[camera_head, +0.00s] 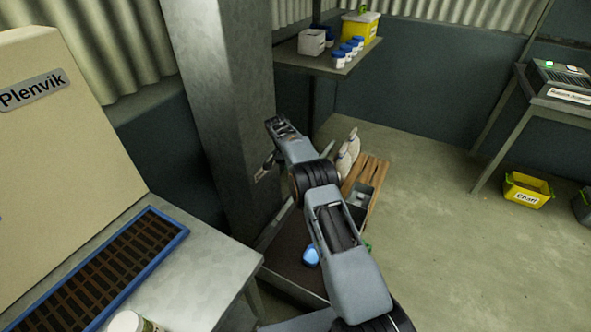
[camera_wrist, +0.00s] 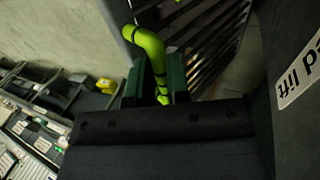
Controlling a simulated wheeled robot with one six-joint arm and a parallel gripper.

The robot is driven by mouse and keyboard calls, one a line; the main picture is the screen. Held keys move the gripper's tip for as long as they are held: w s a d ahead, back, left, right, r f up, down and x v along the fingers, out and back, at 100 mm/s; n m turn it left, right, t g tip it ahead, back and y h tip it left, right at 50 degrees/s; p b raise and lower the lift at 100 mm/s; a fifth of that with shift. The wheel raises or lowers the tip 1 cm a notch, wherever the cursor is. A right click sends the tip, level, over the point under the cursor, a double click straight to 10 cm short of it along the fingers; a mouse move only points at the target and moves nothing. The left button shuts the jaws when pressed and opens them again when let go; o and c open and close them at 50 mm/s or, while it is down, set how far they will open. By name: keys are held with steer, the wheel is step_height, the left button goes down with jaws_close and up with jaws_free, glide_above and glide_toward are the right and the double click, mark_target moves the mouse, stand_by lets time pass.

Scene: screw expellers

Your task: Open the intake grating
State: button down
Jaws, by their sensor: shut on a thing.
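In the wrist view a bright yellow-green bent handle (camera_wrist: 150,48) runs between the two dark green fingers of my gripper (camera_wrist: 157,84), which is shut on it. Behind and to the right of the handle is a grating of dark parallel bars (camera_wrist: 208,42). The view is tilted, so I cannot tell how far the grating stands open. In the head view my arm reaches out to the grey pillar. My fingertips, the handle and the barred grating cannot be made out there.
A grey pillar (camera_head: 215,90) stands close to my arm. A panel with a label ending "ed lift" (camera_wrist: 299,70) is at the right in the wrist view. A blue-framed slatted tray (camera_head: 183,238) lies on the left bench. Open floor (camera_head: 430,240) lies to the right.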

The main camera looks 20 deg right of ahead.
steer(key=shift+s+a+f, duration=0.15)
steer(key=shift+a+f, duration=0.05)
steer(key=shift+f, duration=0.45)
steer(key=c, duration=1.1)
jaws_free()
steer(key=shift+f, duration=0.1)
steer(key=p+v, duration=0.6)
steer(key=v, duration=0.2)
steer(key=shift+w+d, duration=0.2)
steer(key=shift+w, duration=0.05)
steer(key=shift+d, duration=0.1)
